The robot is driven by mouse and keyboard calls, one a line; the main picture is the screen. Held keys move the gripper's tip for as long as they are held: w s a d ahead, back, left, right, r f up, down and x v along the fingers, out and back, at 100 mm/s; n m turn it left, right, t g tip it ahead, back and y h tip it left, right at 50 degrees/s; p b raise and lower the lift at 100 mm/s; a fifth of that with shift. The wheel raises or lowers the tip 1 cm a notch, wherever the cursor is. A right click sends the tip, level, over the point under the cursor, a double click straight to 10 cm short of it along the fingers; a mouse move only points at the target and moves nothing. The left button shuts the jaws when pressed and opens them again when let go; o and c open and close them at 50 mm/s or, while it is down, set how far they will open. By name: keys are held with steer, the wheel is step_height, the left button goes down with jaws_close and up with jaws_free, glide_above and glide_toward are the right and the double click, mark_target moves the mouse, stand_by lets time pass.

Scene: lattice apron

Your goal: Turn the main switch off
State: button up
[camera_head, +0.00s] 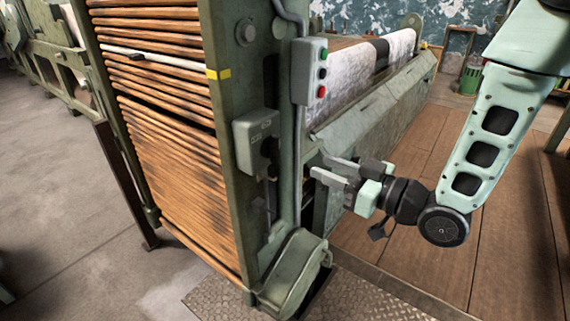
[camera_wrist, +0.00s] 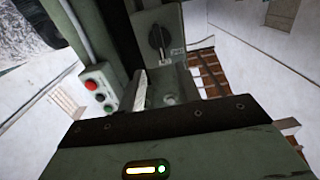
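The main switch is a grey-green box (camera_head: 247,143) on the side of the green machine frame. In the wrist view its black rotary knob (camera_wrist: 159,37) stands nearly upright in the picture on the box's face. That view is roughly upside down against the head view. The knob's markings are too small to read. My gripper (camera_head: 327,168) is to the right of the box, apart from it, pointing towards the frame. Its fingers are spread with a gap and hold nothing. In the wrist view, my gripper (camera_wrist: 172,88) shows below the switch, and its body fills the bottom.
A button box (camera_head: 308,72) with green, black and red buttons is mounted above and right of the switch; it also shows in the wrist view (camera_wrist: 100,88). A vertical conduit (camera_head: 298,150) runs below it. Wooden slats (camera_head: 175,150) fill the machine's left side. The plank floor (camera_head: 415,245) lies right.

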mark_target(279, 149)
steer(key=x, duration=1.1)
steer(key=shift+p, duration=0.3)
jaws_close()
